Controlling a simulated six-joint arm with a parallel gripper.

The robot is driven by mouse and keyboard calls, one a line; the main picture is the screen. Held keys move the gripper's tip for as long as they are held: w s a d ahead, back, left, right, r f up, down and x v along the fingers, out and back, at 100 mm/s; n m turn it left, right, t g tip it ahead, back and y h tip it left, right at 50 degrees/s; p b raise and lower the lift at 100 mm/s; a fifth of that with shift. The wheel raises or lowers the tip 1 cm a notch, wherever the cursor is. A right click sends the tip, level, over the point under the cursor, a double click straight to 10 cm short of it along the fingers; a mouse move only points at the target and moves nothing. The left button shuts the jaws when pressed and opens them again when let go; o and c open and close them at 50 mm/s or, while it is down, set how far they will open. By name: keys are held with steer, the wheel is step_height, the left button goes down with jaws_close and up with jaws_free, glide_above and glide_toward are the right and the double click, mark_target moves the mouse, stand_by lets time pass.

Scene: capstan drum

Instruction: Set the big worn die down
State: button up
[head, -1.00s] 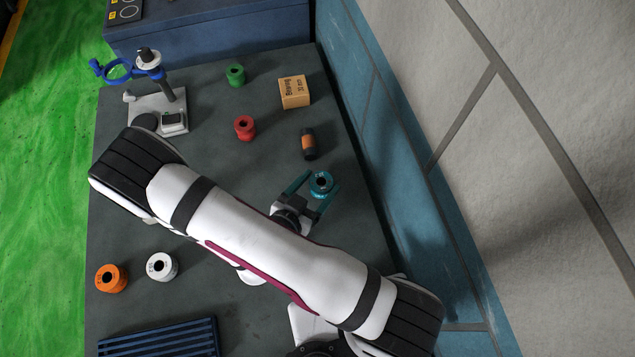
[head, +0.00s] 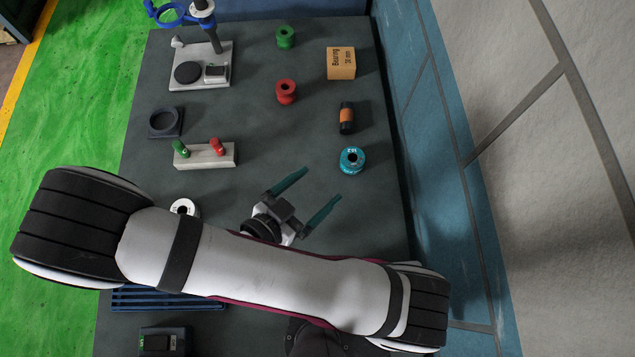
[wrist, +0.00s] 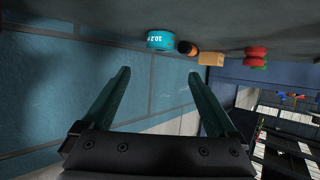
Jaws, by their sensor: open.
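A teal ring-shaped die (head: 352,160) with a dark centre hole and white markings stands on the dark table, right of centre. It also shows near the top of the wrist view (wrist: 161,40), where its side label seems to read 10.2. Whether it is the worn die, I cannot tell from its surface. My gripper (head: 322,184) is open and empty, with its teal fingers apart. It is in front of the die and clear of it; in the wrist view the fingers (wrist: 158,74) point toward it with nothing between them.
Behind the die are an orange-and-black cylinder (head: 346,116), a Bearing box (head: 341,65), a red spool (head: 286,92) and a green spool (head: 286,37). A stand (head: 202,68), a square holder (head: 165,123) and a white block (head: 207,157) are left. A white die (head: 184,207) is partly hidden.

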steer(key=w+a+y, duration=0.1)
steer(key=w+a+f+g+y, duration=0.1)
steer(key=a, duration=0.1)
steer(key=w+a+m+y, duration=0.1)
steer(key=shift+w+a+f+g+y, duration=0.1)
steer(key=shift+a+f+g+y, duration=0.15)
steer(key=shift+g+y, duration=0.15)
steer(key=w+a+y, duration=0.1)
steer(key=w+a+r+g+y, duration=0.1)
steer(key=a+y, duration=0.1)
steer(key=w+a+y, duration=0.1)
steer(key=shift+a+r, duration=0.35)
steer(key=shift+r, duration=0.05)
step_height(320, 180, up, 11)
steer(key=a+n+g+y, duration=0.1)
steer(key=n+g+y, duration=0.2)
steer(key=y, duration=0.4)
steer(key=s+d+r+g+h, duration=0.1)
steer(key=s+d+r+g, duration=0.1)
steer(key=s+d, duration=0.5)
steer(key=s+d+r+n+g+h, duration=0.1)
steer(key=s+d+r+h, duration=0.1)
steer(key=s+d, duration=0.5)
steer(key=shift+s+d+r+g+h, duration=0.2)
steer(key=shift+d+r+g+h, duration=0.15)
steer(key=shift+d, duration=0.7)
